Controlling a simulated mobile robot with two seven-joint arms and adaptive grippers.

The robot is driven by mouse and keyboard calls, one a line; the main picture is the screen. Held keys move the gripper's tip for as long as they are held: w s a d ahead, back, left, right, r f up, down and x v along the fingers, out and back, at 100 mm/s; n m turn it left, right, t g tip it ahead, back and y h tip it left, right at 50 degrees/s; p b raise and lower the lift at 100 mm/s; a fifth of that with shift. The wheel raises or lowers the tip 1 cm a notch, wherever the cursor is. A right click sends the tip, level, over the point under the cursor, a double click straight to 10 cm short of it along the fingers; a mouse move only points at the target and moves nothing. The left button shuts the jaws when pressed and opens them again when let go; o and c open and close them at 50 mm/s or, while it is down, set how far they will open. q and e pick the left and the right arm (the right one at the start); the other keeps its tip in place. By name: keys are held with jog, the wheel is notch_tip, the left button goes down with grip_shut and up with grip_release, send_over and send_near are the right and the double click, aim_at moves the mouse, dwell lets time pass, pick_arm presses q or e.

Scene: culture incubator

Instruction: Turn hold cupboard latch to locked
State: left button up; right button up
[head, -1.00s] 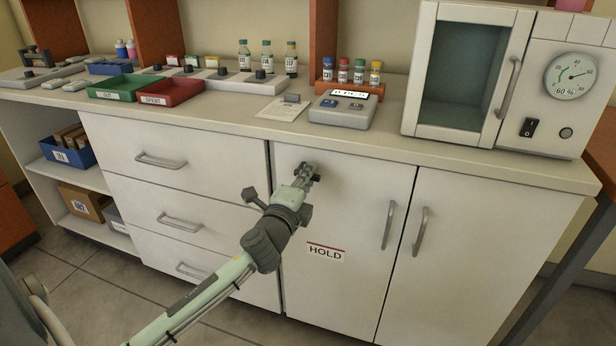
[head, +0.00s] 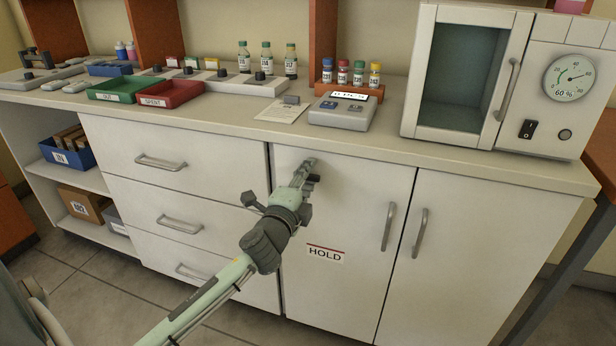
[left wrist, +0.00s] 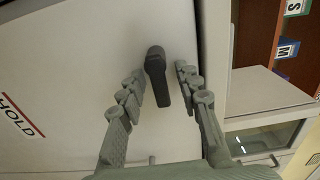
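The hold cupboard door (head: 345,215) is closed and carries a HOLD label (head: 324,253). Its latch (left wrist: 157,75) is a dark lever near the door's top edge. In the left wrist view the lever runs from a rounded pivot down toward the palm. In the head view the latch is mostly hidden by my left gripper (head: 309,166). In the left wrist view, my left gripper's open fingers (left wrist: 158,78) stand on either side of the lever, with small gaps visible. My right gripper is not in view.
The countertop edge (head: 350,144) runs just above the latch. The cupboard's bar handle (head: 388,226) is right of my gripper, beside the neighbouring door's handle (head: 420,232). Drawers with handles (head: 161,162) lie to the left. A device with a display (head: 342,110) stands above.

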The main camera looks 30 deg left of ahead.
pick_arm(q)
jog(key=v, duration=1.2)
dwell(0.4)
jog(key=s+f+n+g, duration=0.3)
jog(key=f+n+g, duration=0.1)
jog(key=f, duration=0.8)
jog(key=s+f+n+g, duration=0.3)
jog(key=f+n+g, duration=0.15)
jog(key=f, duration=0.75)
jog(key=s+d+f+n+g+h, duration=0.1)
jog(key=s+d+f+n+g, duration=0.1)
jog(key=s+f, duration=0.3)
jog(key=s+d+f+n+g+h, duration=0.1)
jog(key=s+d+f+n+g, duration=0.2)
jog(key=s+f, duration=0.3)
notch_tip(320, 180, down, 3)
jog(key=shift+s+d+f+g+h, duration=0.1)
jog(key=shift+s+d+g+h, duration=0.25)
jog(key=shift+g, duration=0.2)
